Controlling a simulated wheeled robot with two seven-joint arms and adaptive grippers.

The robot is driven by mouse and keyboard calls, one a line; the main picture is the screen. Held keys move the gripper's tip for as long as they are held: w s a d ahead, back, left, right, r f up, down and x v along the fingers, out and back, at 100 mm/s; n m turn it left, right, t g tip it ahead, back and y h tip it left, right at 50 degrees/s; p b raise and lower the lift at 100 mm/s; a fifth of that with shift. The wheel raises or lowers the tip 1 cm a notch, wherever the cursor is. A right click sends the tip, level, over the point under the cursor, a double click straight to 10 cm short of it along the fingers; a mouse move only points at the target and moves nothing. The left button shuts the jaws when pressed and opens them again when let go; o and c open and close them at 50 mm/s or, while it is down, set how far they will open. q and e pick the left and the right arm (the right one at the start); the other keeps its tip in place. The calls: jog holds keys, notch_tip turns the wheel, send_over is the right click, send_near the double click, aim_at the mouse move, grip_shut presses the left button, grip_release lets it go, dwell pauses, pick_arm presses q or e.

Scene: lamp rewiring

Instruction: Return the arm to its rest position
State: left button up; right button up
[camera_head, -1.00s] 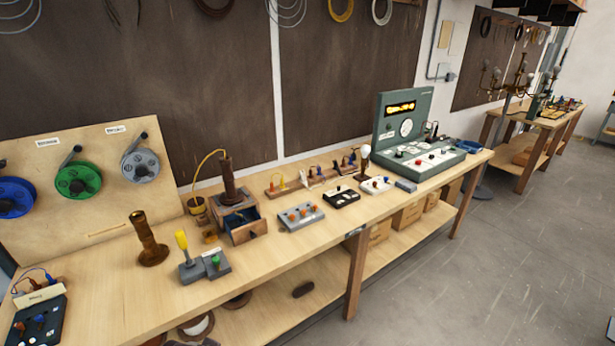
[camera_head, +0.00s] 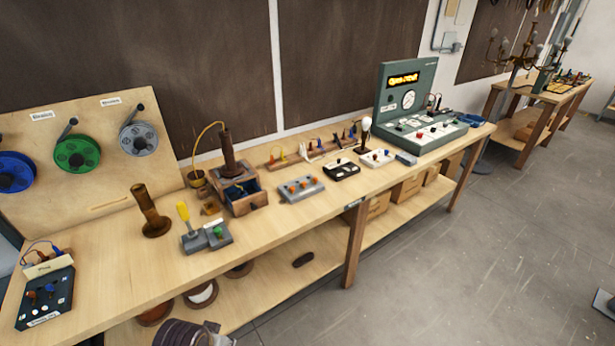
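Neither of my grippers shows clearly, and no arm reaches over the workbench (camera_head: 250,250). A dark ribbed cylinder with a grey metallic piece beside it (camera_head: 190,333) shows at the bottom edge, cut off by the frame. I cannot tell whether it is part of my arm. On the bench stand a brown lamp column on a wooden box with a drawer (camera_head: 238,190), a separate brass-brown tube on a round foot (camera_head: 151,212), and a grey block with a yellow-handled tool (camera_head: 204,236).
A spool board (camera_head: 100,180) stands at the left, with a dark control box (camera_head: 45,298) before it. Small terminal blocks (camera_head: 301,189) lie mid-bench. A green test station with a lit display (camera_head: 405,85) stands farther right.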

pick_arm(q)
jog(key=s+f+g, duration=0.1)
jog(key=s+f, duration=0.1)
jog(key=f, duration=1.3)
jog(key=s+f, duration=0.2)
jog(key=f, duration=1.3)
jog(key=s+a+f, duration=0.2)
jog(key=s+f, duration=0.7)
jog(key=s, duration=0.2)
jog(key=s+a+f+g, duration=0.1)
jog(key=s+a+f, duration=0.1)
jog(key=s+f, duration=0.8)
jog(key=shift+s+a, duration=0.15)
jog(key=shift+s, duration=0.3)
jog(key=shift+f, duration=0.1)
jog(key=shift+f+b, duration=1)
jog(key=shift+b, duration=0.1)
